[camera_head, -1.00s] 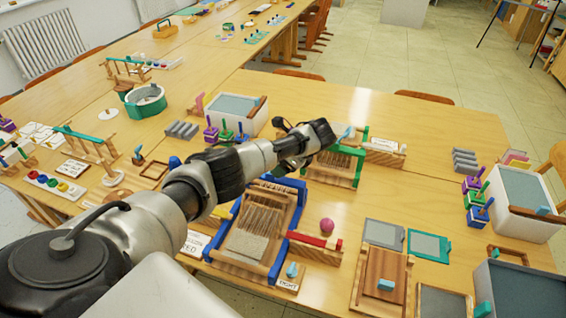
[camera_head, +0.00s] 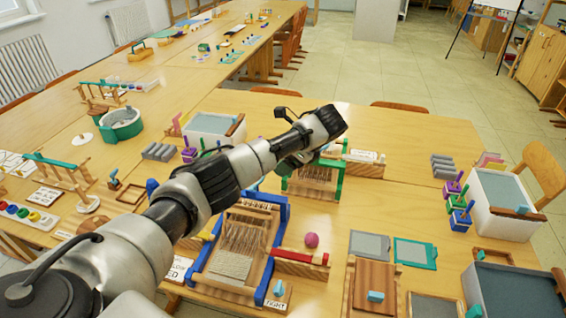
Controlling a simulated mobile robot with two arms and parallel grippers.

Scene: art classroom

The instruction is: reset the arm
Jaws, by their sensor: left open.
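My left arm reaches in from the lower left across the table. My left gripper (camera_head: 328,122) is at its far end, raised above the back of the green-framed loom (camera_head: 313,182). The wrist hides most of its fingers; I see nothing held in it. The arm passes over the left side of the blue-framed loom (camera_head: 236,240) and hides part of it. My right gripper is out of view.
A pink ball (camera_head: 311,240) and a red bar (camera_head: 299,257) lie right of the blue loom. White bins (camera_head: 507,224) stand at the right, with stacked coloured blocks (camera_head: 457,202) beside them. A green ring-shaped container (camera_head: 121,124) is at the left.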

